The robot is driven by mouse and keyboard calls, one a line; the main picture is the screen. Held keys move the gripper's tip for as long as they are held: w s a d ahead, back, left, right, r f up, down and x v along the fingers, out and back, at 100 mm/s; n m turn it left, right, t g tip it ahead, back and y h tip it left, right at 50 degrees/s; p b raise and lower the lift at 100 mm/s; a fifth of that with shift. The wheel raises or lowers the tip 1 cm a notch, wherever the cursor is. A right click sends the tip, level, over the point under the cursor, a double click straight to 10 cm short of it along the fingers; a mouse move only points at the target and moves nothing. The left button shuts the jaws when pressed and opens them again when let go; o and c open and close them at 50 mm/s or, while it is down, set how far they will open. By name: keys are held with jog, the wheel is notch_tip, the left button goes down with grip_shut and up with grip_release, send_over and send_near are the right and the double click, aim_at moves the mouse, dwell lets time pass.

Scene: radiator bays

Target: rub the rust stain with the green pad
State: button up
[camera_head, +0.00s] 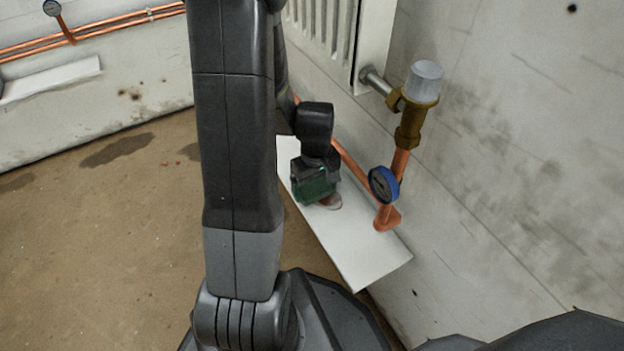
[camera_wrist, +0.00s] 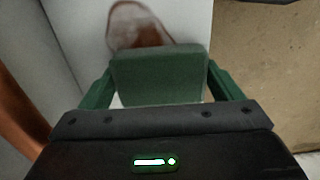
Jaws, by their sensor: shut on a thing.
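My gripper (camera_wrist: 158,88) is shut on the green pad (camera_wrist: 160,75), one finger at each side of it. In the head view the green pad (camera_head: 314,186) is low over the white board (camera_head: 369,266) below the radiator. The rust stain (camera_wrist: 138,27) is a brown-red patch on the board, just beyond the pad in the wrist view. The pad hides part of it. In the head view a bit of the rust stain (camera_head: 331,202) shows at the pad's lower right edge. I cannot tell whether the pad touches the board.
A copper pipe (camera_head: 396,181) with a blue gauge (camera_head: 384,184) and a valve with a grey cap (camera_head: 425,82) stands right of the pad. The radiator (camera_head: 322,27) hangs above on the wall. The brown floor (camera_head: 110,240) at left is open.

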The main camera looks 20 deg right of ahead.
aim_at(331, 216)
jog(key=shift+s+d, duration=0.15)
jog(key=shift+s, duration=1.9)
jog(key=shift+s+d, duration=0.15)
jog(key=shift+s, duration=1.85)
jog(key=shift+w, duration=0.1)
